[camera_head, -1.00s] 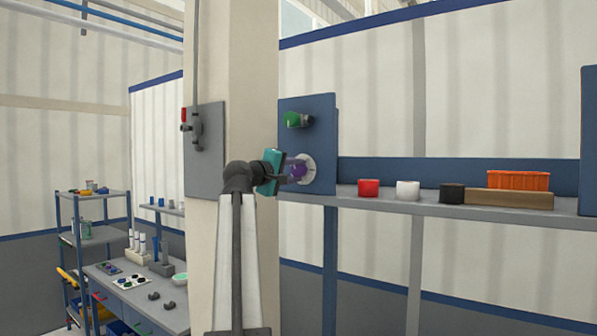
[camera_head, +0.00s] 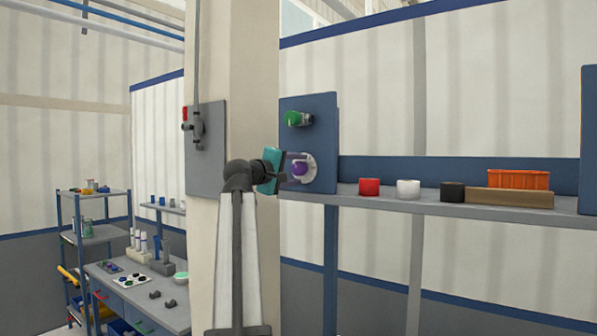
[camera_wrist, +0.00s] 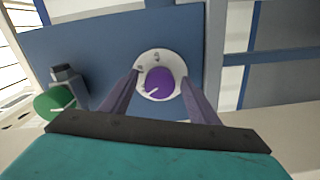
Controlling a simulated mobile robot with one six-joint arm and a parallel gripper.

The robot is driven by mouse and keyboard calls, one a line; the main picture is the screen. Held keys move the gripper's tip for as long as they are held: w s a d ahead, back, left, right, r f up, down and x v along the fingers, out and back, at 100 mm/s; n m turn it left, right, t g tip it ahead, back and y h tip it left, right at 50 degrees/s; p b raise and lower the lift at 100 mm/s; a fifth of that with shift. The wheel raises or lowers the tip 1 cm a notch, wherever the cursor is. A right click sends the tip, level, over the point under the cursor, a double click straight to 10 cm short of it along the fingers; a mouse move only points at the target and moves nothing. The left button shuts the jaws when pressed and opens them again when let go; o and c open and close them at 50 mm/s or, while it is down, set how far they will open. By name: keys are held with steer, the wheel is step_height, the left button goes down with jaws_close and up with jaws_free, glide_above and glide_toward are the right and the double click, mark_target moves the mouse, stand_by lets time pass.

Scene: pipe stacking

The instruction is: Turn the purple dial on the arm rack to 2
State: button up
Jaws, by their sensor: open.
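The purple dial (camera_head: 300,168) sits on a round pale plate (camera_head: 309,165) on the blue panel (camera_head: 322,130) at the left end of the shelf. In the wrist view the purple dial (camera_wrist: 159,81) carries a white pointer line directed to the lower left, and the plate (camera_wrist: 150,60) has small marks too small to read. My gripper (camera_head: 287,168) is in front of the dial. In the wrist view its fingers (camera_wrist: 160,88) stand apart on either side of the dial, with visible gaps, and hold nothing.
A green knob (camera_head: 293,119) sits above the dial on the same panel; it also shows in the wrist view (camera_wrist: 52,104). A beige pillar (camera_head: 250,80) is beside the panel.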

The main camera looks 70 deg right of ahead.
steer(key=b+v, duration=0.4)
steer(key=v, duration=0.9)
steer(key=shift+a, duration=0.3)
steer(key=shift+w, duration=0.1)
